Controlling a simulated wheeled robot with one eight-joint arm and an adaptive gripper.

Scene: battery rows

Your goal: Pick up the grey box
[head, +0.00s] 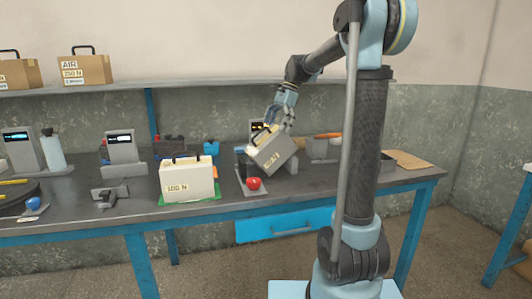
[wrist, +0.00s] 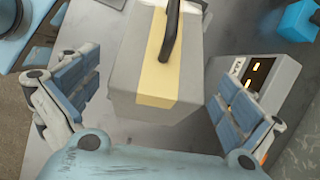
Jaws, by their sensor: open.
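The grey box (head: 274,157) is tilted above the workbench near its back middle. In the head view I cannot tell whether it touches the bench. In the wrist view the grey box (wrist: 133,70) shows a pale yellow stripe and a black handle (wrist: 171,32) on top. My gripper (head: 272,132) is at the top of the box in the head view. In the wrist view its blue-padded fingers (wrist: 160,98) are spread wide, one on each side of the box, with gaps between. The handle is hidden by my gripper in the head view.
A cream box (head: 187,180) stands on a green mat left of the grey box. A red knob (head: 253,183) is just in front. A device with a lit display (wrist: 258,85) stands beside my right finger. A tan board (head: 408,160) lies at the right. A shelf (head: 190,84) runs behind.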

